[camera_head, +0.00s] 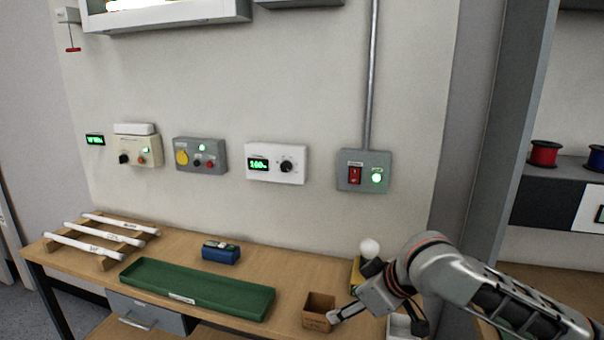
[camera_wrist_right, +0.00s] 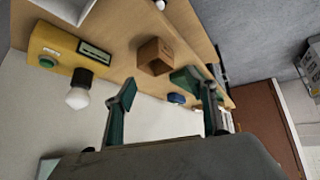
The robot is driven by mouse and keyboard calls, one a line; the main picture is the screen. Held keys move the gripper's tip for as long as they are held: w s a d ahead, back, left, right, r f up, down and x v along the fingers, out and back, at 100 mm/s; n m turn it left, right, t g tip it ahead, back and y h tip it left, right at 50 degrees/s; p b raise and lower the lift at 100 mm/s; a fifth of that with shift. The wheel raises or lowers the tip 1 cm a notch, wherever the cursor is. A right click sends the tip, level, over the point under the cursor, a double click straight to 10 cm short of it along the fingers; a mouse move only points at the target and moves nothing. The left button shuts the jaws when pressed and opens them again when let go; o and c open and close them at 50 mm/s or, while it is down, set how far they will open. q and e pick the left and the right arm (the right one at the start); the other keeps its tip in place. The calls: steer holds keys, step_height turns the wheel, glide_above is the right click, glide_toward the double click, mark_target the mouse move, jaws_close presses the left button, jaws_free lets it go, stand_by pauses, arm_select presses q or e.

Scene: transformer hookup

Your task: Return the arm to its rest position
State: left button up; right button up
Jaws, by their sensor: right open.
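My right arm comes in from the right in the head view. Its gripper (camera_head: 340,312) is over the right end of the wooden bench (camera_head: 290,262), beside a small brown box (camera_head: 318,308). In the right wrist view the gripper (camera_wrist_right: 166,98) has its two green-padded fingers wide apart, with nothing between them. The brown box (camera_wrist_right: 155,56) lies beyond the fingers in that view. A yellow unit (camera_wrist_right: 62,48) with a white bulb (camera_wrist_right: 78,98) is left of the fingers, apart from them. My left gripper is not in view.
A long green tray (camera_head: 198,289), a blue device (camera_head: 221,252) and a rack (camera_head: 98,262) with white tubes stand on the bench. Wall boxes, including a red-switch box (camera_head: 363,171), are above. A grey upright (camera_head: 510,130) and shelf with spools (camera_head: 544,153) are at right.

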steer(key=s+a+f+m+t+y, duration=0.1)
steer(key=s+a+f+y, duration=0.15)
steer(key=f, duration=0.45)
steer(key=s+a+f+m+t+y, duration=0.1)
steer(key=s+a+f, duration=0.2)
steer(key=f, duration=0.4)
steer(key=s+d+f+m+t+h, duration=0.2)
steer(key=s+d+f+h, duration=0.3)
steer(key=s+d+f, duration=1)
steer(key=s+f+m, duration=0.1)
steer(key=s+f, duration=0.1)
steer(key=s, duration=0.2)
steer(key=shift+d+t, duration=0.2)
steer(key=shift+t, duration=0.2)
